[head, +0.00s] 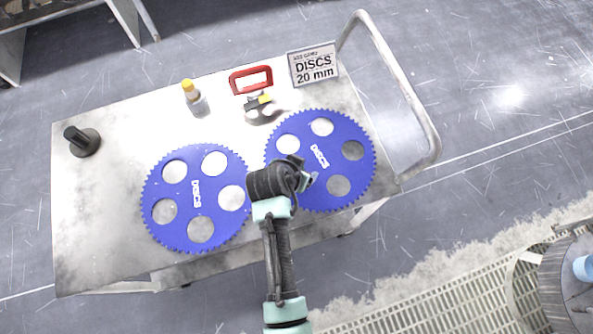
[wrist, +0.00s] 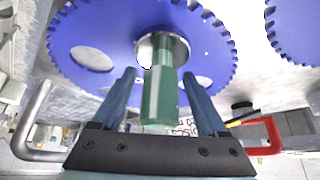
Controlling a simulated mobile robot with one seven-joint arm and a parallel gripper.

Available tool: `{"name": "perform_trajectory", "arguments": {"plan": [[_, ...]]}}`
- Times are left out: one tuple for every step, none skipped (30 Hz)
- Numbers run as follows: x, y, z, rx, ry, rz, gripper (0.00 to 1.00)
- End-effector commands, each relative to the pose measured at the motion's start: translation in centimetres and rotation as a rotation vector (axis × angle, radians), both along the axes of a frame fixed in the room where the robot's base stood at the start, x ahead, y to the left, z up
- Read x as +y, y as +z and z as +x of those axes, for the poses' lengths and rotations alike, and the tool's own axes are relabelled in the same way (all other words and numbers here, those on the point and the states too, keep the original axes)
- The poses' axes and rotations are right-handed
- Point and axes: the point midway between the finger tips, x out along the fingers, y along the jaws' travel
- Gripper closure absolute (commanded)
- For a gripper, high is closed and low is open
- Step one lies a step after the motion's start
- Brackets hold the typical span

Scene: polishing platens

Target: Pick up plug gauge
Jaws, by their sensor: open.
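The plug gauge (wrist: 165,85) shows in the wrist view as a green handle with a round silver end. It is over the right blue disc, its handle pointing toward my gripper. My gripper (wrist: 160,76) is open, with one finger on each side of the green handle and a visible gap at both sides. In the head view my gripper (head: 304,180) is over the left part of the right blue disc (head: 352,130). My wrist hides most or all of the gauge there.
The left blue disc (head: 177,188) lies beside it on the worn cart top (head: 110,215). Behind stand a yellow-capped bottle (head: 195,99), a red handle-shaped frame (head: 251,80), a black-and-yellow tool (head: 261,108) and a DISCS sign (head: 314,66). A dark-handled piece (head: 83,141) stands far left.

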Motion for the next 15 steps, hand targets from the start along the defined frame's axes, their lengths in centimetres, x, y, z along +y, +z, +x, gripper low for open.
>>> {"name": "perform_trajectory", "arguments": {"plan": [[0.0,0.02,0.0,0.0,0.0,0.0,0.24],[0.0,0.02,-0.01,0.0,0.0,0.0,0.24],[0.0,0.02,-0.01,0.0,0.0,0.0,0.31],[0.0,0.03,-0.02,0.0,0.0,0.0,0.37],[0.01,0.03,-0.01,0.0,0.0,0.0,0.42],[0.0,0.02,-0.03,0.0,0.0,0.0,0.49],[0.0,0.02,-0.03,0.0,0.0,0.0,0.55],[0.0,0.02,-0.03,0.0,0.0,0.0,0.6],[0.02,0.01,-0.04,0.001,0.0,0.0,0.67],[0.03,0.0,-0.05,0.001,0.0,0.0,0.73],[0.02,0.0,-0.06,0.002,0.001,0.0,0.78],[0.03,-0.02,-0.08,0.002,0.0,0.0,0.85],[0.03,-0.03,-0.09,0.002,0.0,0.0,0.91],[0.04,-0.04,-0.1,0.003,0.0,0.0,0.96],[0.04,-0.06,-0.11,0.003,0.0,0.0,1.0]]}}
